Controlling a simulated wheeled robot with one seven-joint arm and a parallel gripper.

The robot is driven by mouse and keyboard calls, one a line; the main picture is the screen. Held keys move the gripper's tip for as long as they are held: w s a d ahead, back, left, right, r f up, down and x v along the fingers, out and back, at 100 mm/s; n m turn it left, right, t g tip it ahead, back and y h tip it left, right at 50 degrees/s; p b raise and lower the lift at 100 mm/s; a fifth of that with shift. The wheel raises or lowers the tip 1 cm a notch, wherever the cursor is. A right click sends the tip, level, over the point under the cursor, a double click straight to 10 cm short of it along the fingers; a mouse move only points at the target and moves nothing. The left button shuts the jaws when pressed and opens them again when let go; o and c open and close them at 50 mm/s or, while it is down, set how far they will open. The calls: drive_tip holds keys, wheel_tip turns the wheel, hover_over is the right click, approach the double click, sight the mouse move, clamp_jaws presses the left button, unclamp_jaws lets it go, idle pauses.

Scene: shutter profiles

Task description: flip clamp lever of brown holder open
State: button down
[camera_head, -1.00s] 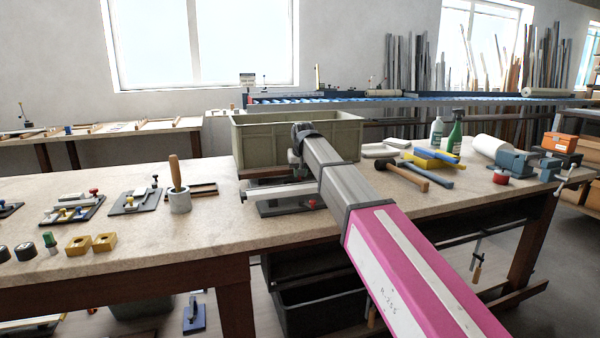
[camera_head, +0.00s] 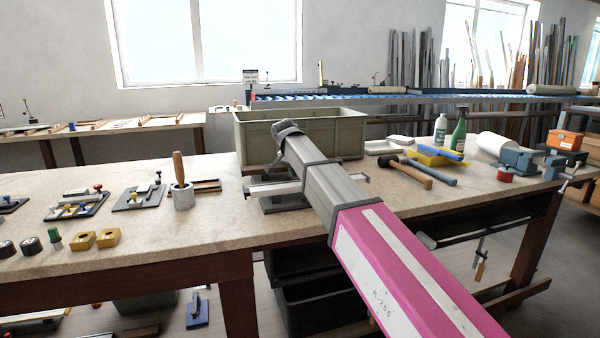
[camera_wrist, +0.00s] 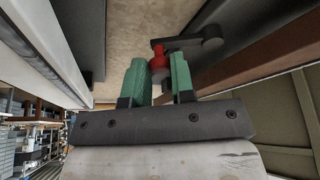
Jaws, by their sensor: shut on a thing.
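In the wrist view, the two green fingers of my gripper (camera_wrist: 159,82) stand on either side of a red knob (camera_wrist: 158,63) and are shut on it. The knob sits at the end of a dark clamp lever (camera_wrist: 182,42) with a round pivot at its right. A brown bar (camera_wrist: 270,47), seemingly part of the brown holder, runs beside the lever at the right. In the head view, my arm hides the gripper and the knob. A fixture with a pale profile (camera_head: 273,189) and a dark base plate (camera_head: 284,204) shows beside and below my arm.
A grey-green bin (camera_head: 345,135) stands right behind the fixture. A pot with a wooden-handled tool (camera_head: 182,198) stands to the left, with small clamp fixtures (camera_head: 138,198) beyond it. A hammer (camera_head: 408,172) and bottles (camera_head: 458,132) lie or stand to the right.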

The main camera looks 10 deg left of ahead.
drive_tip(key=shift+s+a+m+h, duration=0.3)
drive_tip(key=shift+a+m+h, duration=0.1)
drive_tip(key=shift+m, duration=0.5)
drive_tip(key=c, duration=1)
unclamp_jaws()
drive_tip(key=shift+s+r, duration=0.1)
drive_tip(key=v, duration=1)
drive_tip(key=shift+r, duration=0.35)
